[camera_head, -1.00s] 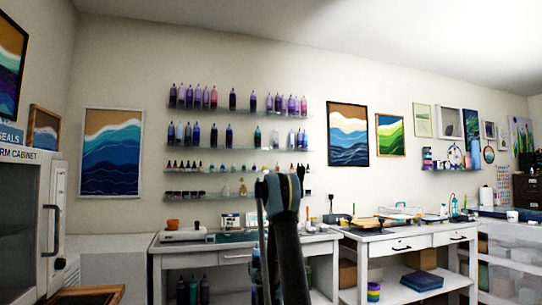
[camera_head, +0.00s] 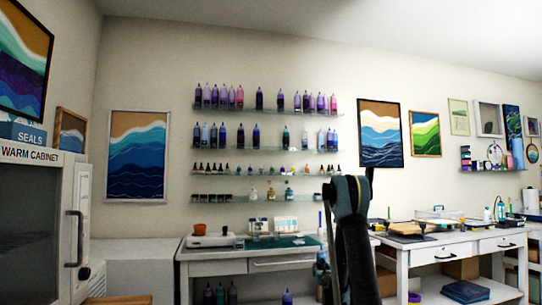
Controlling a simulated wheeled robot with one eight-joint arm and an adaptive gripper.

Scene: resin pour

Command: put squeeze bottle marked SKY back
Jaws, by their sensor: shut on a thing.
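Squeeze bottles stand on the wall shelves. Purple and pink ones (camera_head: 220,97) are on the top glass shelf (camera_head: 270,111). Blue and pale ones (camera_head: 213,135) are on the second glass shelf (camera_head: 265,149), with gaps between its groups. The labels are too small to read, so I cannot pick out the bottle marked SKY. My dark arm rises at the lower middle, right of the shelves' centre. It covers part of the workbench. My gripper's fingers and anything in them cannot be made out.
Lower shelves hold small dropper bottles (camera_head: 212,169) and jars (camera_head: 210,198). A workbench (camera_head: 210,257) stands below, with an orange pot (camera_head: 200,228) on it. A warm cabinet (camera_head: 35,225) is close at left. A second bench (camera_head: 450,254) stands right.

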